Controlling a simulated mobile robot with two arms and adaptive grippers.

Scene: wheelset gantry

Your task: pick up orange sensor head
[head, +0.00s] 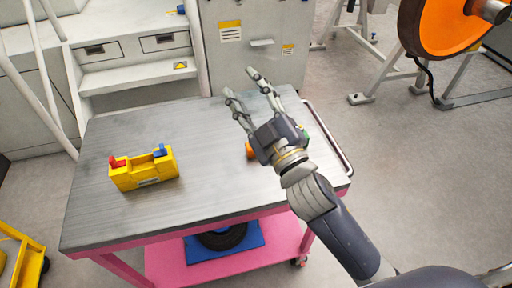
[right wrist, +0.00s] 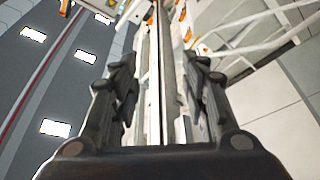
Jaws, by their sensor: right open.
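A small orange piece (head: 250,150) on the grey tabletop shows beside my right gripper's palm in the head view. It looks like the orange sensor head, but the gripper hides most of it. My right gripper (head: 240,82) is over the right part of the table, fingers spread and pointing to the back left, with nothing between them. In the right wrist view the open fingers (right wrist: 158,75) frame only distant background, and the sensor head does not show. My left gripper is not in view.
A yellow holder (head: 144,172) with red and blue pieces stands on the left of the table (head: 215,185). A bit of green shows right of my gripper. Grey cabinets (head: 255,50) stand behind; an orange wheel (head: 440,25) is at upper right. The tabletop's middle is clear.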

